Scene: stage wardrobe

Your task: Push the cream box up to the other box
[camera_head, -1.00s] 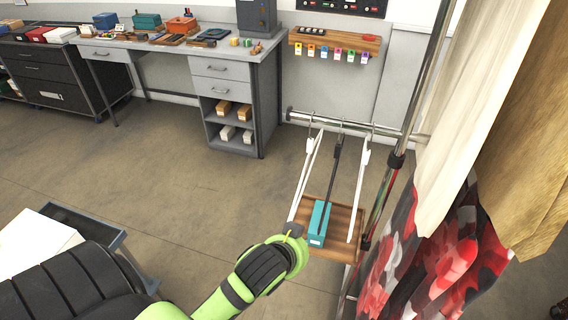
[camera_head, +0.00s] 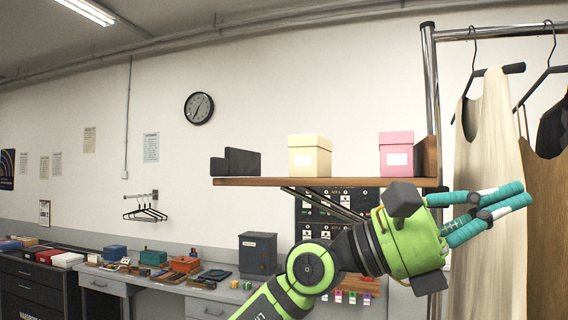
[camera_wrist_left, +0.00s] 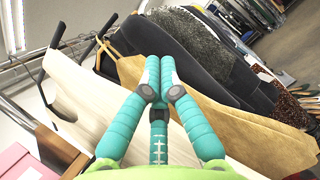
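The cream box (camera_head: 310,157), with a lid and a pale label, stands upright on a wooden wall shelf (camera_head: 270,182). The pink box (camera_head: 396,153) stands to its right on the same shelf, with a clear gap between them. A pink corner also shows at the lower left in the left wrist view (camera_wrist_left: 14,164). My left gripper (camera_head: 525,194) has teal fingers drawn together with nothing between them. It is right of the shelf and lower than the boxes, pointing right in front of hanging clothes. Its closed fingertips show in the left wrist view (camera_wrist_left: 160,63). My right gripper is not in view.
A dark bookend-like block (camera_head: 236,162) stands at the shelf's left, and a wooden end piece (camera_head: 426,158) at its right. A metal rail post (camera_head: 433,100) and a cream garment (camera_head: 490,180) are close to my left gripper. The shelf between the boxes is bare.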

